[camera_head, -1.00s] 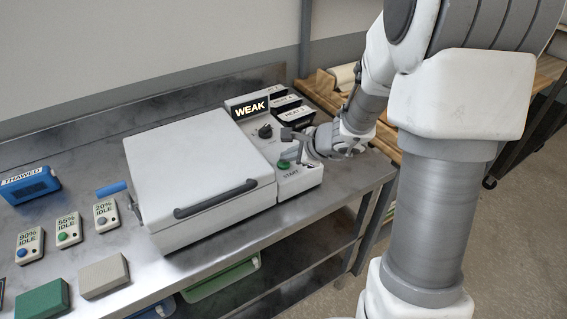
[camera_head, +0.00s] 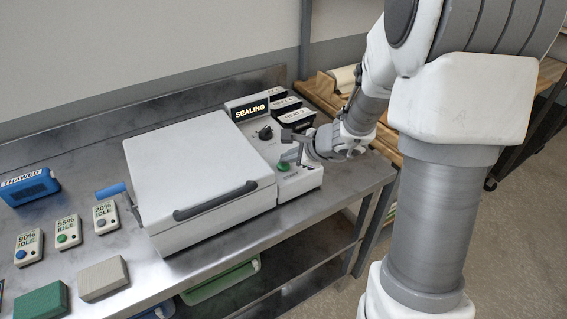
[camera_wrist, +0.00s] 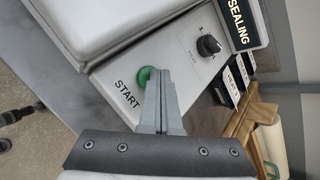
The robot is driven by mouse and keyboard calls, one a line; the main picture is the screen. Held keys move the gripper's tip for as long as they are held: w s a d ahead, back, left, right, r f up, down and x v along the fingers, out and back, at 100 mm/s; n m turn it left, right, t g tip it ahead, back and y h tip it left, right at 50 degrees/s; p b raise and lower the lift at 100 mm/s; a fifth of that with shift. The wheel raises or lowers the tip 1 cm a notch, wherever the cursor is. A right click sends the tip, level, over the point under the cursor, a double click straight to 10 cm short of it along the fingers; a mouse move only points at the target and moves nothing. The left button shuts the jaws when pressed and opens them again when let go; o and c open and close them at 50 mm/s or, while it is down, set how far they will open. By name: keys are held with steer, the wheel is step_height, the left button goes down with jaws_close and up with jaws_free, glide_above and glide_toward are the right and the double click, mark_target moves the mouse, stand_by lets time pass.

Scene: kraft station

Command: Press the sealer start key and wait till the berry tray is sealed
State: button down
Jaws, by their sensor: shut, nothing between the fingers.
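The white sealer (camera_head: 195,170) stands on the steel bench with its lid down, so the berry tray is not visible. Its display (camera_head: 251,110) reads "SEALING", and the display also shows in the wrist view (camera_wrist: 240,22). The green start key (camera_head: 283,166) is on the sealer's right panel, above the word "START". In the wrist view the key (camera_wrist: 143,74) is partly covered by my fingertips. My gripper (camera_head: 298,152) is shut and empty, its tips at the key; I cannot tell whether they touch it. It also shows in the wrist view (camera_wrist: 162,78).
A dark knob (camera_head: 265,132) sits on the panel behind the key. Black-fronted blocks (camera_head: 293,118) stand at the back right. Small idle boxes (camera_head: 68,231), a blue "THAWED" box (camera_head: 30,187), a grey block (camera_head: 103,278) and a green block (camera_head: 42,301) lie to the left.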

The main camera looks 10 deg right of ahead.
mark_target(287, 166)
steer(key=shift+r, duration=0.6)
step_height(287, 166, up, 5)
steer(key=p, duration=0.4)
steer(key=shift+p, duration=0.3)
stand_by(0.4)
